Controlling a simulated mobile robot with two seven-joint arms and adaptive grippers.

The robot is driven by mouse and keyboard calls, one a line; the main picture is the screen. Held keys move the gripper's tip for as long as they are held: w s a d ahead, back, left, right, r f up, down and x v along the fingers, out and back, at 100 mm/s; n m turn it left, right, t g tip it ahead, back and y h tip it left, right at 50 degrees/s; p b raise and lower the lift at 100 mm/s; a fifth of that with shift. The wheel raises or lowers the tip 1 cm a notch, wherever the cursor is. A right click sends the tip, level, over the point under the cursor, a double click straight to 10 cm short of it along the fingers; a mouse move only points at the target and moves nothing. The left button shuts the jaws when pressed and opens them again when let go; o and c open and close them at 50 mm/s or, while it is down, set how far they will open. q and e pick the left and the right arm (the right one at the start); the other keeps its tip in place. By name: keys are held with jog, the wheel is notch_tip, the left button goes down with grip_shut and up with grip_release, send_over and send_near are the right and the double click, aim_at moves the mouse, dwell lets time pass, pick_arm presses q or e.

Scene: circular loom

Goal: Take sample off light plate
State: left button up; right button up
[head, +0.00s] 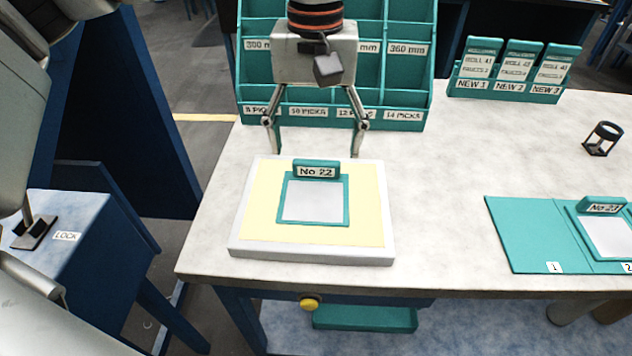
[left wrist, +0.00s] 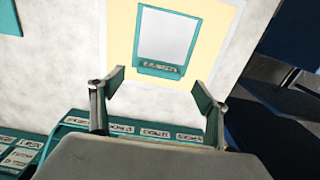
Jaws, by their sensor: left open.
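The sample (head: 315,199) labelled No 22 is a pale sheet in a teal frame with a raised label tab. It lies on the yellow face of the light plate (head: 312,252), a white slab on the table. My left gripper (head: 314,150) is open and empty, just behind the plate's back edge, its two fingers wide apart. The left wrist view shows the sample (left wrist: 165,40) beyond the open fingertips (left wrist: 158,85), with a gap between them and the label tab. My right gripper is not seen.
A teal rack (head: 400,75) with labelled compartments stands behind the gripper. At right are a teal folder (head: 520,235) holding the No 23 sample (head: 608,235), a black loupe (head: 602,138) and a teal holder of NEW cards (head: 505,92). Table between plate and folder is clear.

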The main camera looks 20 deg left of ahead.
aim_at(316, 160)
pick_arm(q)
jog(key=f, duration=0.2)
jog(key=f+b, duration=0.1)
jog(key=f, duration=0.1)
jog(key=shift+w+f, duration=0.2)
jog(key=shift+f, duration=0.2)
jog(key=shift+r, duration=0.1)
jog(key=shift+c, duration=0.4)
jog(key=c, duration=1.1)
